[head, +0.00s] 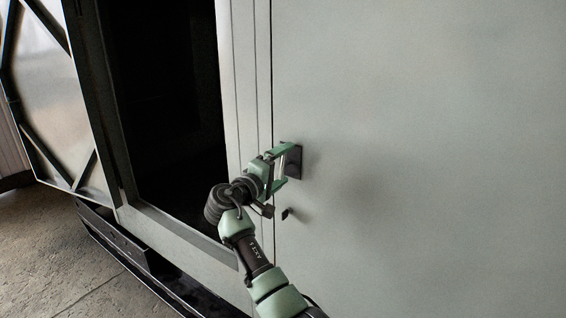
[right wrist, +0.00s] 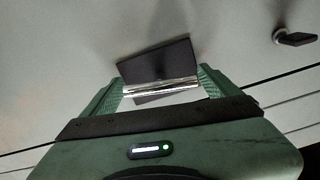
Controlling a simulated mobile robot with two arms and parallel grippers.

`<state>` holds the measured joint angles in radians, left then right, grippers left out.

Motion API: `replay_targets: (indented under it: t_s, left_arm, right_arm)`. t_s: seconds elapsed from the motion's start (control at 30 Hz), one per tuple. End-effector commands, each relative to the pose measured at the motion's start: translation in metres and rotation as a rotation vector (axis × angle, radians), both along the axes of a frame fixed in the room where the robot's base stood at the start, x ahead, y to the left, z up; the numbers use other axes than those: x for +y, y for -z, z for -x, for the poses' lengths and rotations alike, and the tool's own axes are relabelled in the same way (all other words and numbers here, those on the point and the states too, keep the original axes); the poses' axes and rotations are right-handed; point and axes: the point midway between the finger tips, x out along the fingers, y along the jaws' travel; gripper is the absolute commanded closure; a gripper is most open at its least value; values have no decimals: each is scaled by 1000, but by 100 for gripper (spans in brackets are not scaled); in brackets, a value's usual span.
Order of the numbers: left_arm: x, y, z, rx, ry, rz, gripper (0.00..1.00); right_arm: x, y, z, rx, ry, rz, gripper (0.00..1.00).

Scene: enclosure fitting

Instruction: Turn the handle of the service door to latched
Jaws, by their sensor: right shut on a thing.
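The service door (head: 430,150) is a wide pale grey-green panel filling the right of the head view. Its handle (right wrist: 160,88) shows in the right wrist view as a shiny bar in front of a dark square plate (right wrist: 155,62). The plate also shows near the door's left edge in the head view (head: 295,152). My right gripper (head: 287,163) is at the handle and shut on it, with a green finger at each end of the bar in the right wrist view. The fingers hide part of the handle. My left gripper is not in view.
A small dark fitting (head: 286,214) sits on the door below the handle, also in the right wrist view (right wrist: 295,38). A dark opening (head: 165,100) lies left of the door. A braced panel (head: 55,110) stands at far left above bare concrete floor (head: 40,255).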

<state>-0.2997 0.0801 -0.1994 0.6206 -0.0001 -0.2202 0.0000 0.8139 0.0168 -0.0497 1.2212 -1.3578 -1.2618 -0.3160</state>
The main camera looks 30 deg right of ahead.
Motion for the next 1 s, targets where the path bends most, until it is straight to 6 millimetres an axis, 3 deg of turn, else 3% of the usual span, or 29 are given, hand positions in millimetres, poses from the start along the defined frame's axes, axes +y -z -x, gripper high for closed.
replay_targets:
  t_s: [0.4, 0.9, 0.93, 0.97, 1.0]
  left_arm:
    - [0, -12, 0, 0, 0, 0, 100]
    - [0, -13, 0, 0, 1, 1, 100]
    - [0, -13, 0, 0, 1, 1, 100]
    - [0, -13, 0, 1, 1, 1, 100]
    - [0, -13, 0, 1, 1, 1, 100]
  right_arm:
    - [0, -1, 0, 158, -1, 66, 50]
    - [0, 0, 0, 177, -1, 74, 50]
    - [0, 0, 0, 177, -1, 74, 7]
    - [0, 0, 0, 177, 0, 74, 0]
    - [0, 0, 0, 176, 0, 74, 0]
